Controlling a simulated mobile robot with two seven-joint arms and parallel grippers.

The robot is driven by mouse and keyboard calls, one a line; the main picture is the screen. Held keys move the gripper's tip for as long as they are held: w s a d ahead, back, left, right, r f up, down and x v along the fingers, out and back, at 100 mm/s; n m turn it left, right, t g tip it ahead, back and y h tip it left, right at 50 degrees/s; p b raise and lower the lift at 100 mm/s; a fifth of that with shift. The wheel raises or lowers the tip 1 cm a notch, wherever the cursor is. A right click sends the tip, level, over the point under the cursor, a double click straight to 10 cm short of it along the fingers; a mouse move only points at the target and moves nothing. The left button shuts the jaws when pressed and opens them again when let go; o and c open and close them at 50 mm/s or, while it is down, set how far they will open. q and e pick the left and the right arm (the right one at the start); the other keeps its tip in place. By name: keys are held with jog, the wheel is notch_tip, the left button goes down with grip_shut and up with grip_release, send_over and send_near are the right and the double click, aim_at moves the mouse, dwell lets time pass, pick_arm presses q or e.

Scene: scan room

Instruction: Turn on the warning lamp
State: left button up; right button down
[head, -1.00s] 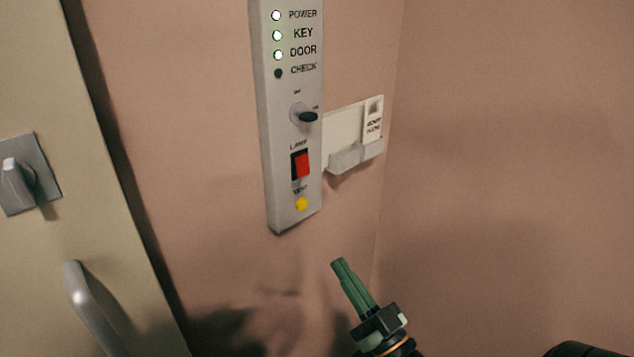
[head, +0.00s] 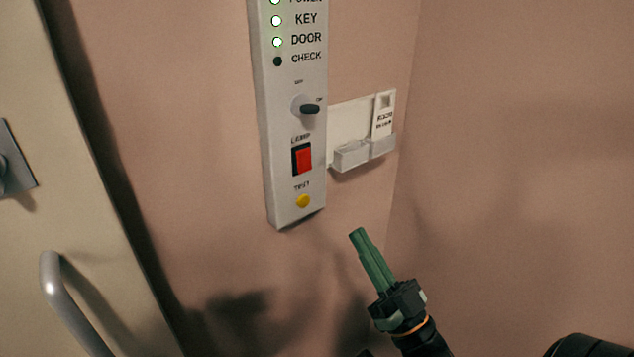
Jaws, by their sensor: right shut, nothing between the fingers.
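A tall grey control panel (head: 289,180) is on the pink wall. It carries a red rocker switch (head: 303,159) under a label that reads LAMP, and a yellow button (head: 303,201) under the label TEST. Above the switch is a black key knob (head: 310,109). The KEY and DOOR lights glow, and the CHECK light (head: 277,61) is dark. My right gripper (head: 359,236), with green fingers, is shut and empty below and right of the panel, apart from it. My left gripper is not in view. No lit warning lamp shows.
A white wall holder (head: 350,153) with a card in it is right of the panel. A beige door (head: 62,190) with a metal handle (head: 60,290) is at the left. The wall corner is at the right. The space below the panel is clear.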

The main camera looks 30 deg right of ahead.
aim_at(305, 166)
jog(key=p+x, duration=0.1)
jog(key=x, duration=0.3)
jog(key=w+f+p+x, duration=0.1)
jog(key=x, duration=0.3)
jog(key=p+x, duration=0.1)
jog(key=x, duration=0.3)
jog(key=shift+w+f, duration=0.25)
jog(key=shift+w+a+f, duration=0.1)
jog(key=shift+w+f, duration=0.05)
jog(key=shift+w, duration=0.35)
jog(key=shift+w+f+t+b, duration=0.3)
jog(key=shift+f+b, duration=0.1)
jog(key=shift+b, duration=0.8)
jog(key=shift+r+y, duration=0.3)
jog(key=shift+f, duration=0.1)
